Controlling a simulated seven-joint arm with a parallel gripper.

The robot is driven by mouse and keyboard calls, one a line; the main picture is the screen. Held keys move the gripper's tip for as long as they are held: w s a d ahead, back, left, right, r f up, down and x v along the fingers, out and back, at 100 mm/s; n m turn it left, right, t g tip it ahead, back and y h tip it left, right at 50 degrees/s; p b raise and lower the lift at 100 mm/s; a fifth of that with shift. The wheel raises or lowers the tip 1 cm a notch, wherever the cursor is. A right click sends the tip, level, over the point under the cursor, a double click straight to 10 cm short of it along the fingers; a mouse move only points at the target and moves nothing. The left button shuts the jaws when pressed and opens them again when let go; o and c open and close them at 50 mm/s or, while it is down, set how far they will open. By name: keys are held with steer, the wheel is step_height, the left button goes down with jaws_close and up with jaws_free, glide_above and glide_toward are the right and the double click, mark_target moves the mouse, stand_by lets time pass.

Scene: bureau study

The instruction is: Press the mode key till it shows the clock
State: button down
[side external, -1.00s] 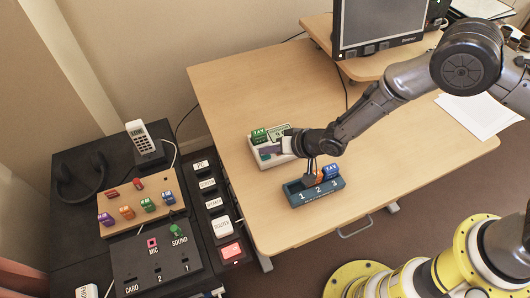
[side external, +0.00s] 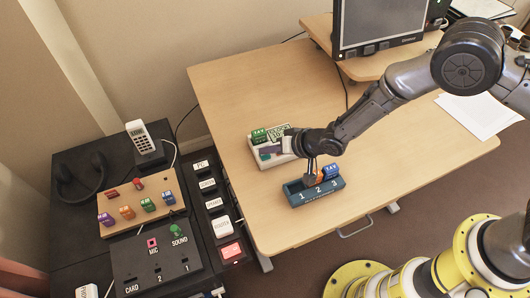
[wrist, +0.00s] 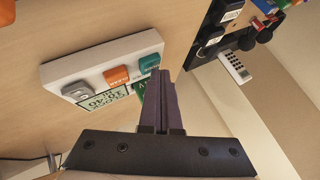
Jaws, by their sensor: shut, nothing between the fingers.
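The device (side external: 268,164) is a pale box on the desk with a small screen (side external: 279,133) and a green tag reading like "TAV". In the wrist view the device (wrist: 132,49) shows a grey key (wrist: 76,91), an orange key (wrist: 117,76) and a teal key (wrist: 149,63). Its screen (wrist: 100,104) shows upside-down digits like 10:40 and a word like CLOCK. My gripper (wrist: 164,74) is shut and empty, its tips close to the teal key; I cannot tell whether they touch. No key's name is readable.
A blue holder (side external: 318,194) marked 1, 2, 3 with orange and blue blocks stands just in front of the device. A monitor (side external: 378,25) stands at the back. A black side unit (side external: 72,215) with a phone (side external: 139,134) and a key board is at left.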

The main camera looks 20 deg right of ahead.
mark_target(268, 157)
steer(key=shift+r, duration=0.6)
steer(key=shift+r, duration=0.1)
steer(key=shift+r, duration=2.4)
